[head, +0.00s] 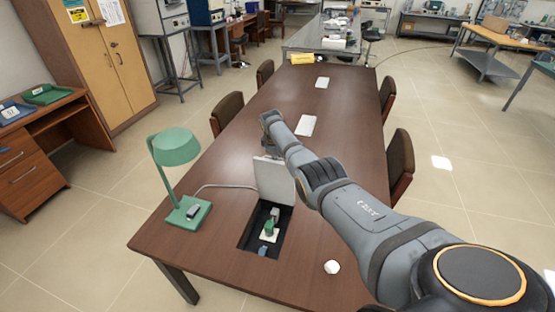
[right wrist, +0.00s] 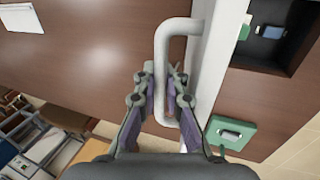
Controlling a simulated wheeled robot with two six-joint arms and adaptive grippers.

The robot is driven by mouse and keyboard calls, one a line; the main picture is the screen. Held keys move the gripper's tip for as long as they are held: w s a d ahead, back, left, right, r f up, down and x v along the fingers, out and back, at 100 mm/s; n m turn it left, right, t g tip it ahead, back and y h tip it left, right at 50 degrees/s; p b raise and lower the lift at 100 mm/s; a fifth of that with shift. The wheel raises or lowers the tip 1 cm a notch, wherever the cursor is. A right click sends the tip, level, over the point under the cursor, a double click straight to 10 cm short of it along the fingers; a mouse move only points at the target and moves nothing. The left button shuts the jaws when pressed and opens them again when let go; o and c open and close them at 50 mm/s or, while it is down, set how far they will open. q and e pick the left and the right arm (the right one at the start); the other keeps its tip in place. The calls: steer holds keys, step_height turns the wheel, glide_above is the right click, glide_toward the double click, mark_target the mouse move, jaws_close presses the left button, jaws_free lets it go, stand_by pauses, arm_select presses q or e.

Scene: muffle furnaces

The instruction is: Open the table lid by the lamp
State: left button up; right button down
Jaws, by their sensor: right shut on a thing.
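The table lid (head: 273,181) by the lamp is a pale panel, standing raised and close to upright at the far edge of a dark recess (head: 248,240) in the table. The green lamp (head: 175,146) stands left of it. In the right wrist view the lid (right wrist: 208,60) is a pale strip seen nearly edge-on, with a light grey bar handle (right wrist: 163,50) on its face. My right gripper (right wrist: 161,78) is shut on this handle. In the head view the lid and my arm hide the gripper. My left gripper is in neither view.
Sockets and plugs (head: 269,227) sit in the recess. A cable (head: 225,186) runs from the lamp towards the lid. Chairs (head: 399,165) line both sides.

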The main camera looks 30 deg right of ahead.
steer(key=shift+w+d+r, duration=0.2)
steer(key=shift+d+r, duration=0.1)
steer(key=shift+r, duration=0.05)
steer(key=c, duration=1.7)
jaws_free()
steer(key=shift+f, duration=0.1)
steer(key=v, duration=1.1)
steer(key=shift+a+r, duration=0.2)
steer(key=shift+r, duration=0.1)
steer(key=shift+s+a+r, duration=0.1)
steer(key=shift+s+r, duration=0.05)
steer(key=shift+s, duration=0.1)
